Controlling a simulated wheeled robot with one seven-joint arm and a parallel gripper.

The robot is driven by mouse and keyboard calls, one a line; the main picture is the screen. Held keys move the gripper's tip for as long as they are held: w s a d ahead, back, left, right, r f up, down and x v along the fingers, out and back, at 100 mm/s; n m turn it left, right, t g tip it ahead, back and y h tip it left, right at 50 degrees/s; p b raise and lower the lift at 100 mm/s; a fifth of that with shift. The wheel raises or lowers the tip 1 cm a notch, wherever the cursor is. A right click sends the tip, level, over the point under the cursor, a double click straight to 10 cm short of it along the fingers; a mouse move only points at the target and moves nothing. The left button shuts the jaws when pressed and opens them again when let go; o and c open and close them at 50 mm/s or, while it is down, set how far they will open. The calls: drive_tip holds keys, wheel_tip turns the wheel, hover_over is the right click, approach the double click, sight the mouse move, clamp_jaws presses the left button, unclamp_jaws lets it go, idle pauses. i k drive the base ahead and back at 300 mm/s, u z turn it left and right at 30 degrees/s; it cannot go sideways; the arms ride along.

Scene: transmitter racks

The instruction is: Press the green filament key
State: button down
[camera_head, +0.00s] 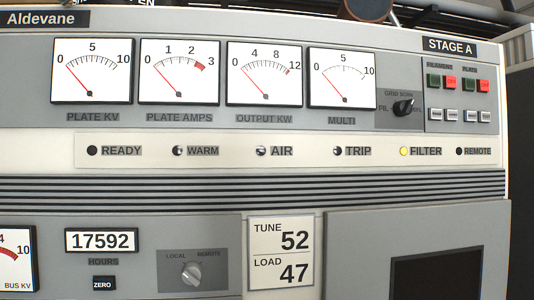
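The green filament key (434,82) is the dark green square button at the left end of the key row, under the word FILAMENT on the STAGE A panel at the upper right of the head view. A red key (451,82) sits directly to its right. Under the PLATE label, another green key (468,84) and red key (484,85) stand in the same row. The green filament key looks unlit, and I cannot tell whether it is pressed in. My gripper is not in view.
Pale keys (444,115) lie below the coloured ones. A black rotary knob (403,107) protrudes to the left of the keys. Several meters (265,75) line the upper panel. In the lamp row, the FILTER lamp (404,151) glows yellow. The rack's right edge is close to the keys.

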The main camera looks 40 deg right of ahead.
sight(435, 79)
drive_tip(key=z, duration=1.15)
drive_tip(key=k, duration=0.1)
drive_tip(key=z, duration=1.4)
